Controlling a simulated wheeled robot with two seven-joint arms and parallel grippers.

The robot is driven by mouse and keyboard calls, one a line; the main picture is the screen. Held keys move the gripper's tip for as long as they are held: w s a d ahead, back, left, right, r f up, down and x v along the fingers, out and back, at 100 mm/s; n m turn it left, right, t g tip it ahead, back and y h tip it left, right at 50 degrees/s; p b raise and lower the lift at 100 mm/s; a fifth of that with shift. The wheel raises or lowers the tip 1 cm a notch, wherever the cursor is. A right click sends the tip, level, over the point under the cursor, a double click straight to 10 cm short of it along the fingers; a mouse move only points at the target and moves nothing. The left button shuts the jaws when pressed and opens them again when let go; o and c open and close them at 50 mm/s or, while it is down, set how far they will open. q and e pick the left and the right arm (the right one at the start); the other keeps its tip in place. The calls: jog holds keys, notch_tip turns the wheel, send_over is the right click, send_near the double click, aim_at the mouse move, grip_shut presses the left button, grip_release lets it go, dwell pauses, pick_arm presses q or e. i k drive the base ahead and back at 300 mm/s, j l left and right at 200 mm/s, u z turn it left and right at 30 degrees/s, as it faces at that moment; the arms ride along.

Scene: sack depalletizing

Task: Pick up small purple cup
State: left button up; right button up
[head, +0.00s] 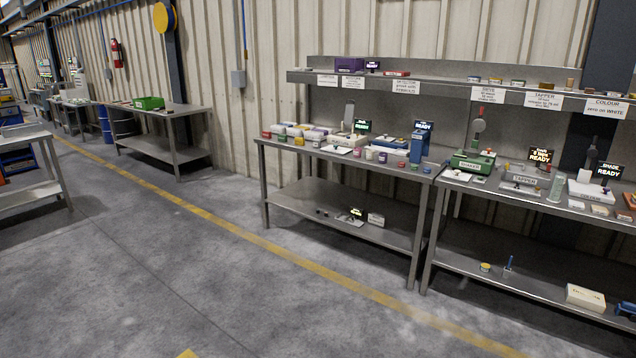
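Several small cup-like items stand in the middle of the left metal workbench (345,164). One small purple cup (382,158) appears near the front edge of the bench, left of a blue device. A pinkish-purple item (368,153) stands just left of it. They are far off and too small to tell their exact shapes. Neither of my grippers is in view.
A second bench (530,192) with devices and signs stands at the right. A raised shelf (430,85) runs behind both benches. A bench with a green crate (148,103) stands further left. The grey floor (200,270) in front is clear, crossed by a yellow line.

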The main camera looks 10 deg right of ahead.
aim_at(383, 156)
jog(key=i+z, duration=0.35)
jog(key=i, duration=4.6)
jog(key=l+z, duration=0.05)
jog(key=l, duration=0.05)
